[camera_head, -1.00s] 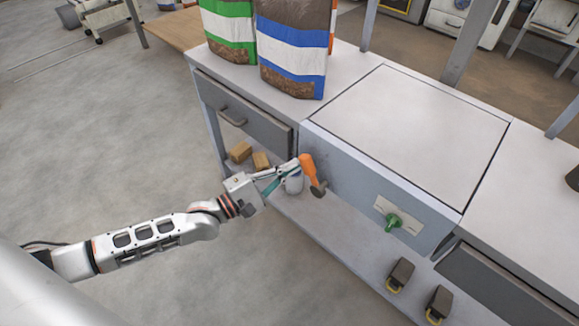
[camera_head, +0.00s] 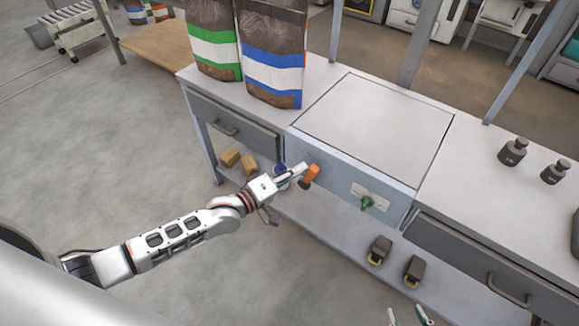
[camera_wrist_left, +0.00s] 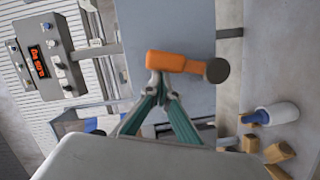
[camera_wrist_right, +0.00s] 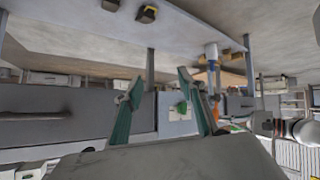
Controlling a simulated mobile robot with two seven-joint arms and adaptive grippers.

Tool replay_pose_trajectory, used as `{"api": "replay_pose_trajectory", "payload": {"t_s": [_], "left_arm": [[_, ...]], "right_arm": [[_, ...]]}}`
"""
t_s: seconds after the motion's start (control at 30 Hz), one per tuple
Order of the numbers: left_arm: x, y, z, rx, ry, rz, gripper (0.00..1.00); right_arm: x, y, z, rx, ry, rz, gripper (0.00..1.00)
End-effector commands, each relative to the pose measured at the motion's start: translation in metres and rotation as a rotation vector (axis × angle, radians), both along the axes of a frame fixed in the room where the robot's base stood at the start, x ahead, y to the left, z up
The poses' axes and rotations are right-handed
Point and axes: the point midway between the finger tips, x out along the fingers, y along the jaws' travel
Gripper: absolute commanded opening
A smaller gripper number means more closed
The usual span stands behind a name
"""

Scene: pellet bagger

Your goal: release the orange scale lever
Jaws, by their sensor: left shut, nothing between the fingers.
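The orange scale lever (camera_head: 313,172) sits on the front panel of the scale (camera_head: 335,175), near its left end. It leans up and right from a dark round end. My left gripper (camera_head: 303,167) is shut and empty, with its tips right at the lever. In the left wrist view the shut fingertips (camera_wrist_left: 161,80) meet the lower edge of the orange handle (camera_wrist_left: 178,62); they look in contact, not around it. My right gripper (camera_wrist_right: 158,85) is open and empty in its wrist view; its fingertips (camera_head: 407,318) show at the bottom of the head view.
A green knob (camera_head: 367,203) is right of the lever on the panel. Two bags (camera_head: 272,60) stand on the bench at left. Weights (camera_head: 512,152) stand at right. Small blocks (camera_head: 230,158) and dark pieces (camera_head: 380,250) sit on the lower shelf. Open floor lies at left.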

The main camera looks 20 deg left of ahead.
Motion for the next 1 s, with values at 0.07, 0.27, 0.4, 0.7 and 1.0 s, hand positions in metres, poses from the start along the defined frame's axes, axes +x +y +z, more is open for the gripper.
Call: {"api": "replay_pose_trajectory", "payload": {"t_s": [0.07,0.27,0.4,0.7,1.0], "left_arm": [[-0.001,-0.006,0.005,0.046,-0.02,0.0,0.0],[-0.005,-0.014,0.0,0.089,-0.032,-0.001,0.0],[-0.007,-0.018,-0.001,0.088,-0.032,-0.001,0.0],[-0.008,-0.021,-0.003,0.087,-0.029,-0.001,0.0],[-0.009,-0.022,-0.004,0.087,-0.028,-0.002,0.0]], "right_arm": [[0.003,0.001,0.009,0.005,-0.01,-0.001,0.4],[0.003,0.003,0.014,0.014,-0.012,-0.002,0.4],[0.004,0.004,0.016,0.018,-0.014,-0.002,0.4],[0.004,0.004,0.017,0.021,-0.015,-0.004,0.4],[0.004,0.004,0.016,0.022,-0.014,-0.004,0.4]]}}
